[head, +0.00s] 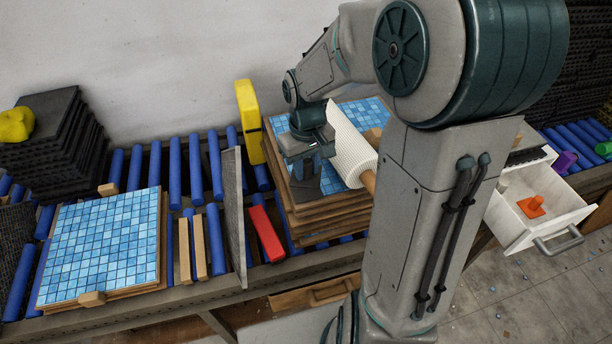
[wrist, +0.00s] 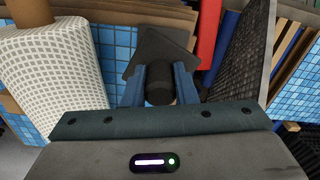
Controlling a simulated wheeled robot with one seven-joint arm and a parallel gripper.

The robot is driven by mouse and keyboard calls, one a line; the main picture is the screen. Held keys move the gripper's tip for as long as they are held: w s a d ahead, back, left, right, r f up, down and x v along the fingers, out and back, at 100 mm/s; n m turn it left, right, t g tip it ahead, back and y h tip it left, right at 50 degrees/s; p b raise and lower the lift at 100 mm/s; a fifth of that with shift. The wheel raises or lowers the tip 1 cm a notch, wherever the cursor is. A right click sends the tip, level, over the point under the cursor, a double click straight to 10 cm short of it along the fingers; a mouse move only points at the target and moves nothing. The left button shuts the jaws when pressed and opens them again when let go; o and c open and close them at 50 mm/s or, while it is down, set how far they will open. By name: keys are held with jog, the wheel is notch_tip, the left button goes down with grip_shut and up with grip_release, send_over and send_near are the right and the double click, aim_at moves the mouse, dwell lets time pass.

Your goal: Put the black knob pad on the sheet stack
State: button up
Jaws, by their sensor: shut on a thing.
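The black knob pad (wrist: 150,50) is a dark square plate with a round knob on top, seen turned at an angle in the wrist view. My gripper (wrist: 160,88) has its two blue fingers shut on the knob. In the head view my gripper (head: 306,156) and the dark pad (head: 305,188) are over the front left part of the tall sheet stack (head: 330,212), topped with blue mosaic. Whether the pad touches the tiles cannot be told. My arm hides part of the stack.
A white mesh roll (head: 350,140) lies on the stack, right of my gripper. A yellow block (head: 248,120), a red block (head: 266,233) and an upright grey panel (head: 234,215) stand close on the left. A lower blue mosaic stack (head: 105,240) is further left. An open drawer (head: 540,215) is at right.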

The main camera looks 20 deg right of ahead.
aim_at(306, 179)
jog(key=shift+f, duration=2.05)
jog(key=shift+f, duration=0.1)
jog(key=shift+f, duration=0.2)
jog(key=o, duration=1)
jog(key=shift+r, duration=0.15)
jog(key=shift+r, duration=0.1)
